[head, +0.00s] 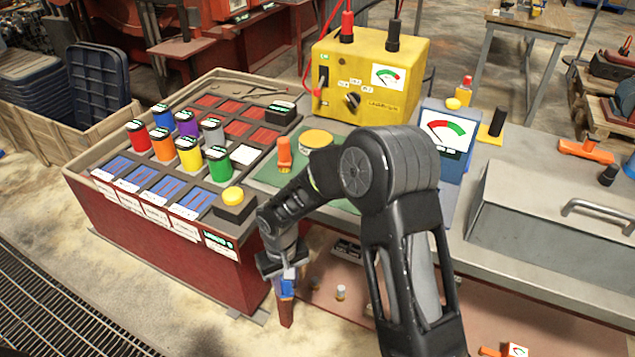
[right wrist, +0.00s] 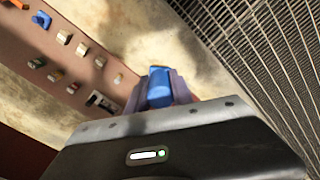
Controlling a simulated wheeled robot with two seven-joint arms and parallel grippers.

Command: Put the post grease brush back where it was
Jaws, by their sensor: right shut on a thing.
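My right gripper (head: 287,283) points down in front of the bench, near the right front corner of the dark red battery case. It is shut on a blue thing (head: 287,287) with a reddish-brown part below it. In the right wrist view the blue thing (right wrist: 158,82) shows as a short blue end between the jaws, above the floor. I cannot tell for sure that it is the post grease brush, as its working end is mostly hidden. My left gripper is not in view.
A low reddish shelf (right wrist: 62,62) with several small parts lies left in the wrist view. The red case (head: 150,232) bears coloured canisters. A yellow tester (head: 372,75), blue meter (head: 446,135) and grey lidded box (head: 545,240) stand on the bench. Floor grating (head: 60,310) lies lower left.

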